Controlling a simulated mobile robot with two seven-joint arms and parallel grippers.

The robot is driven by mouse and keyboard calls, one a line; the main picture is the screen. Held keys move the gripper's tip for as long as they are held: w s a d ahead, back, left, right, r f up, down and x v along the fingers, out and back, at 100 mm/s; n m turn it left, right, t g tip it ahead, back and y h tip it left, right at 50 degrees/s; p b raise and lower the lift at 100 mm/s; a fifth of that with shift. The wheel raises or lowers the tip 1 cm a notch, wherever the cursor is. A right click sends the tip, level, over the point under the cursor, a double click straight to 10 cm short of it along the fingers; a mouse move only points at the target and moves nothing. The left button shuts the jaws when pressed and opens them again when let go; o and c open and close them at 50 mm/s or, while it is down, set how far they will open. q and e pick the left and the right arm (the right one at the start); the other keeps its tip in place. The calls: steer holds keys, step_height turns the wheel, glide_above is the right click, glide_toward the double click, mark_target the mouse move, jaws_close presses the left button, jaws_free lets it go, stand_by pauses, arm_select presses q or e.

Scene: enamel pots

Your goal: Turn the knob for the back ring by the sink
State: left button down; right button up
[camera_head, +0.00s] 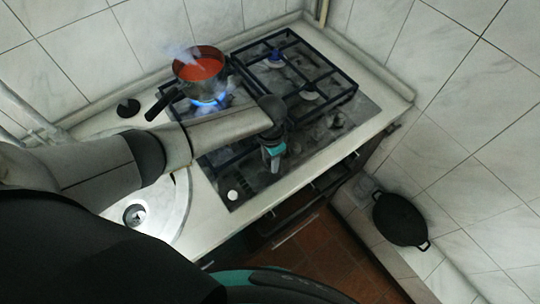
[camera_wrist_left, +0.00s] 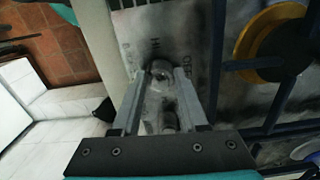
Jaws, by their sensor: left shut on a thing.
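My left gripper (camera_head: 274,163) reaches over the front strip of the dark hob (camera_head: 248,184). In the left wrist view its two fingers (camera_wrist_left: 161,76) are shut on a round metal knob (camera_wrist_left: 161,71). In the head view the gripper hides this knob. Another knob (camera_wrist_left: 169,121) shows between the fingers, nearer the wrist. A white knob (camera_head: 233,195) stands at the hob's sink-side end. My right gripper is not in view.
The round sink (camera_head: 168,228) lies at the left. Black grates (camera_head: 330,75) cover the hob; a yellow-rimmed burner (camera_wrist_left: 262,45) shows in the wrist view. The pot's black handle (camera_head: 160,105) points towards my arm. A black pan (camera_head: 400,219) rests low at the right.

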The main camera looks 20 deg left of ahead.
arm_select(q)
steer(key=m, duration=0.3)
steer(key=shift+m+p, duration=0.4)
steer(key=m, duration=0.4)
steer(key=shift+m, duration=0.3)
steer(key=shift+c, duration=2.1)
jaws_free()
step_height(320, 180, up, 15)
steer(key=p, duration=0.2)
steer(key=shift+r, duration=0.15)
